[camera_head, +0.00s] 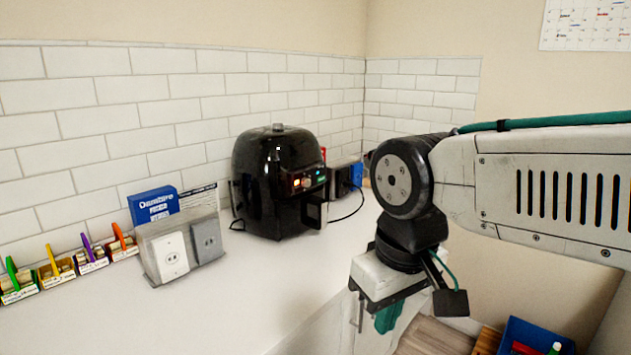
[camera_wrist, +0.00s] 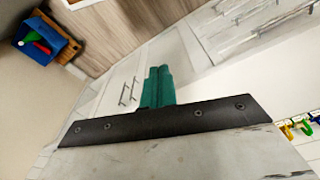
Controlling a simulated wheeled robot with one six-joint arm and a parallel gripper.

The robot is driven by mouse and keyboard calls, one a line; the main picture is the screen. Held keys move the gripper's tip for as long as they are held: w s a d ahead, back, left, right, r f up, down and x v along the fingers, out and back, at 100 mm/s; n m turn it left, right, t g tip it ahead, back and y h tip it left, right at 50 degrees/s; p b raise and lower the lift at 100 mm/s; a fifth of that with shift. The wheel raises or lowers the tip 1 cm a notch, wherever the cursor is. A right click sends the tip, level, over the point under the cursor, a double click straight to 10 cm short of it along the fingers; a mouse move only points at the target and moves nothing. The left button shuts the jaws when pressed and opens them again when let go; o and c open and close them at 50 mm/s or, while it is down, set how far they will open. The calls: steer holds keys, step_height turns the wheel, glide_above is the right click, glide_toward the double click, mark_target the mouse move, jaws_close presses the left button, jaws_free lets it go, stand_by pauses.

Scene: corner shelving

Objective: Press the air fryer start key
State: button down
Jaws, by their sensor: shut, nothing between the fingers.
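The black air fryer (camera_head: 268,185) stands upright on the white counter near the corner. Its small control panel (camera_head: 308,180), with lit orange and green spots, faces right and toward me. The separate keys are too small to tell apart. My gripper (camera_head: 388,318) hangs beyond the counter's front edge, to the right of and lower than the air fryer, apart from it. In the wrist view its green fingers (camera_wrist: 157,86) are together with nothing between them. The air fryer is not in the wrist view.
Several small colored bins (camera_head: 55,272) line the wall. A blue crate (camera_head: 535,338) is low at right. The front counter (camera_head: 225,310) is clear.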

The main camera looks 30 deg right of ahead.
steer(key=w+d+n+t+h, duration=0.1)
steer(key=w+d+t, duration=0.3)
steer(key=w, duration=1)
steer(key=w+d+n+t+h, duration=0.15)
steer(key=w+d+t, duration=0.25)
steer(key=w, duration=1)
steer(key=w+d+n+t+h, duration=0.2)
steer(key=w+d+t+h, duration=0.3)
steer(key=w+d, duration=0.6)
steer(key=d+t, duration=0.2)
steer(key=d, duration=0.2)
steer(key=shift+w+f+h, duration=0.15)
steer(key=shift+f+h, duration=0.2)
steer(key=shift+f, duration=0.05)
glide_toward(326, 176)
steer(key=shift+d+x, duration=0.15)
steer(key=shift+x, duration=0.85)
steer(key=shift+d+x, duration=0.2)
steer(key=shift+x, duration=0.8)
steer(key=shift+w+a, duration=0.15)
steer(key=shift+w, duration=0.1)
